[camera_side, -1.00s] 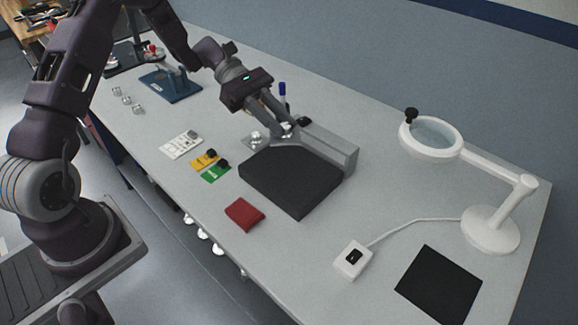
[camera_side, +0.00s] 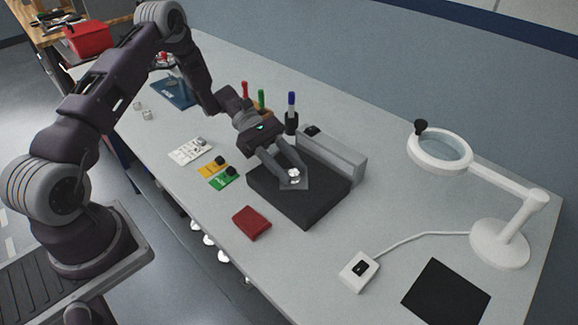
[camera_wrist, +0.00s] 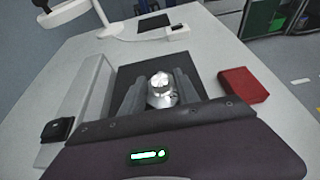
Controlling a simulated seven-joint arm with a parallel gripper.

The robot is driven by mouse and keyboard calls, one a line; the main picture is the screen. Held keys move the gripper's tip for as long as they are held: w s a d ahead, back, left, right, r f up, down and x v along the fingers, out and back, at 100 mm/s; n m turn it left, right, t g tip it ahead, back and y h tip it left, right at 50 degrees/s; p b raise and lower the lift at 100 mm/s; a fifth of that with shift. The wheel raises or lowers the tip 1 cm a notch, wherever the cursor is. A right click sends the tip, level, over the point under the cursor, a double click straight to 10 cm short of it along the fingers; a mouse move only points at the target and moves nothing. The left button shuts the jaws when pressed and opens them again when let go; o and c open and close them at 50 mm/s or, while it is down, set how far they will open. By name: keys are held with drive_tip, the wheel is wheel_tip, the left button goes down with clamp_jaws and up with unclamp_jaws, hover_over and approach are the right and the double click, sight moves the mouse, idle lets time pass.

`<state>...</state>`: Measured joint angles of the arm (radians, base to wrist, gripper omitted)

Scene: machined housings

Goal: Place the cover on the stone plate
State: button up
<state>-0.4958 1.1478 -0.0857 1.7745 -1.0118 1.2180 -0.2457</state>
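The cover (camera_side: 293,181) is a light metal piece with a bright rounded top and a flat grey flange. It is over the black stone plate (camera_side: 312,210), near the plate's middle. I cannot tell whether it touches the plate or is slightly above it. My gripper (camera_side: 290,172) points down at the cover, one finger on each side of it. In the wrist view the cover (camera_wrist: 161,92) sits between the fingers of my gripper (camera_wrist: 160,95), which look closed against its sides. The dark plate (camera_wrist: 133,73) shows behind them.
A grey block (camera_side: 335,158) stands along the plate's back edge. Green and yellow cards (camera_side: 216,175) lie left. A white switch box (camera_side: 359,270), magnifier lamp (camera_side: 500,243) and black mat (camera_side: 446,294) are to the right.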

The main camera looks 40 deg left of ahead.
drive_tip(key=shift+r, duration=0.15)
drive_tip(key=v, duration=1.2)
drive_tip(key=s+d+r+m+g+y, duration=0.1)
drive_tip(key=s+d+r+m+y, duration=0.25)
drive_tip(key=r, duration=0.35)
drive_tip(key=s+d+r+m+y, duration=0.3)
drive_tip(key=s+d+r+m, duration=0.15)
drive_tip(key=r, duration=0.25)
drive_tip(key=s+d+r+m+t+y, duration=0.1)
drive_tip(key=s+r+m+t+y, duration=0.1)
drive_tip(key=s+m, duration=0.3)
drive_tip(key=s+d+r+m+t+y, duration=0.1)
drive_tip(key=s+m+t+y, duration=0.3)
drive_tip(key=s, duration=0.9)
drive_tip(key=shift+r+m+t+y, duration=0.3)
drive_tip(key=shift+r+m+y, duration=0.25)
drive_tip(key=shift+r, duration=0.35)
